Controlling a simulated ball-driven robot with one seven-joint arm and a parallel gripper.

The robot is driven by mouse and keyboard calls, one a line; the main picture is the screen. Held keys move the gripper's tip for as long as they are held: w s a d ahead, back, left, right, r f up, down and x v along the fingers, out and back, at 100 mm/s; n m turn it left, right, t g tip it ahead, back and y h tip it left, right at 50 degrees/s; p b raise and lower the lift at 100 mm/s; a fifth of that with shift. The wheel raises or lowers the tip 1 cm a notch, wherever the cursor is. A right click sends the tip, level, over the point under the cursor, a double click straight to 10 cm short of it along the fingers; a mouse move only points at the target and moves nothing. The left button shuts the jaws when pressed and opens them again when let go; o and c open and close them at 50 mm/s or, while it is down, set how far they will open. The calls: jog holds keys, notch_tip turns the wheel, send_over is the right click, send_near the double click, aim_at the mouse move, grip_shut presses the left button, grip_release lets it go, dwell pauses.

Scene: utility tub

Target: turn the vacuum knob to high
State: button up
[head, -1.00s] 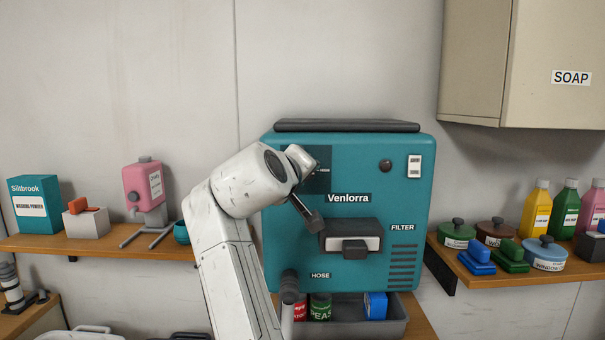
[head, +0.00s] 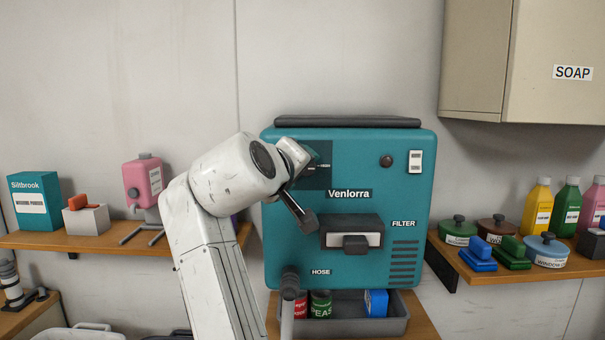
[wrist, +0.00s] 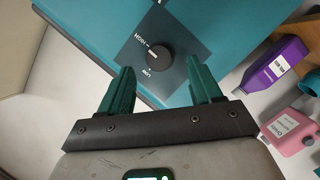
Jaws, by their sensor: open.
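The vacuum is a teal box (head: 345,265) marked Venlorra. Its knob (wrist: 154,53) is a round black dial on a dark panel (wrist: 135,62), with HIGH and LOW lettering beside it. A small white mark shows on the dial, but its exact setting is hard to tell. In the head view my wrist hides the knob, and part of the panel (head: 320,180) shows. My gripper (wrist: 160,78) is open and empty in the wrist view. Its green-lined fingers are spread, with the knob beyond the gap between them, apart from both. The gripper also shows in the head view (head: 298,205).
A dark filter drawer (head: 352,232) juts from the vacuum's front below my gripper. A grey hose (head: 289,290) hangs at its lower left. A purple bottle (wrist: 275,63) and the pink dispenser (wrist: 288,128) stand to one side. A beige soap cabinet (head: 520,60) hangs upper right.

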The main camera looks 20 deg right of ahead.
jog(key=b+v, duration=0.1)
jog(key=v, duration=0.6)
jog(key=shift+f, duration=0.1)
